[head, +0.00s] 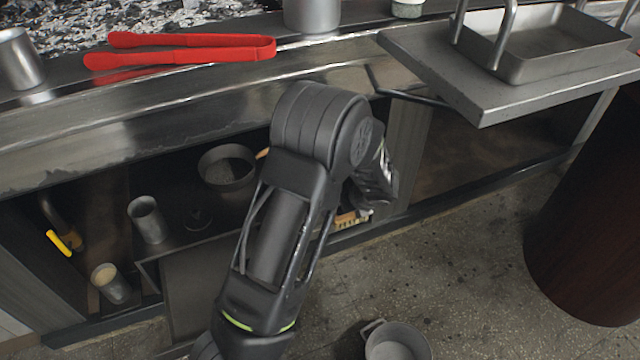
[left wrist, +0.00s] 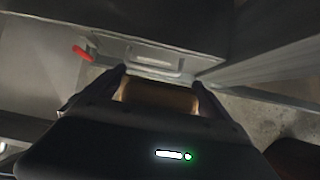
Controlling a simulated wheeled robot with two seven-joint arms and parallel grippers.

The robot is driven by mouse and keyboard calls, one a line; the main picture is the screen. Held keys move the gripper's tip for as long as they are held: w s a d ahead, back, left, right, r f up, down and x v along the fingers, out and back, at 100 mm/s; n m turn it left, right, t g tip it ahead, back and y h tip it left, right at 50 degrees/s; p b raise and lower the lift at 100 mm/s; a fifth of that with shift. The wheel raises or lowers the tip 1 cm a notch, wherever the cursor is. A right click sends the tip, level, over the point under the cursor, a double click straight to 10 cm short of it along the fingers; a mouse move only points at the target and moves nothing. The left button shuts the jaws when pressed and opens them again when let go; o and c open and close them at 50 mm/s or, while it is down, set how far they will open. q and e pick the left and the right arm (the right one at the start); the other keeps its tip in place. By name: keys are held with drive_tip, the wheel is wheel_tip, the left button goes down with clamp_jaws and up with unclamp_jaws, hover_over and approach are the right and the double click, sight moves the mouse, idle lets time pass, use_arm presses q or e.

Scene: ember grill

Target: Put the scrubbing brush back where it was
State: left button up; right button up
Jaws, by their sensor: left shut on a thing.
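The scrubbing brush shows in the head view as a tan, wooden strip with bristles (head: 348,221), low at the front of the under-grill shelf and partly hidden by my left arm. In the left wrist view its brown wooden body (left wrist: 158,96) lies between the fingers. My left gripper (left wrist: 159,84) is shut on the brush; in the head view it is mostly hidden behind my forearm. A pale ledge or panel lies just beyond the brush in the wrist view. I cannot tell whether the brush touches the shelf. My right gripper is not in view.
The shelf holds a dark pot (head: 228,182), a metal cup (head: 147,219) and a tipped cup (head: 110,284). Red tongs (head: 180,52) lie on the grill edge above. A side shelf (head: 478,100) juts out at right. A pot (head: 397,345) stands on the floor.

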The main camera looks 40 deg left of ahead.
use_arm(q)
drive_tip(key=w+a+b, duration=0.1)
drive_tip(key=w+a, duration=0.1)
drive_tip(key=a, duration=0.3)
drive_tip(key=w+a+b, duration=0.1)
drive_tip(key=w+a, duration=0.2)
drive_tip(key=a, duration=0.2)
drive_tip(key=w+a+b, duration=0.1)
drive_tip(key=w+a, duration=0.2)
drive_tip(key=a, duration=0.2)
drive_tip(key=shift+a+f, duration=0.15)
drive_tip(key=shift+a, duration=0.1)
drive_tip(key=shift+w+a, duration=0.1)
drive_tip(key=shift+a, duration=0.15)
drive_tip(key=shift+b, duration=0.3)
wheel_tip(320, 180, down, 3)
drive_tip(key=shift+f+b, duration=0.2)
drive_tip(key=shift+b, duration=1)
drive_tip(key=shift+r, duration=0.1)
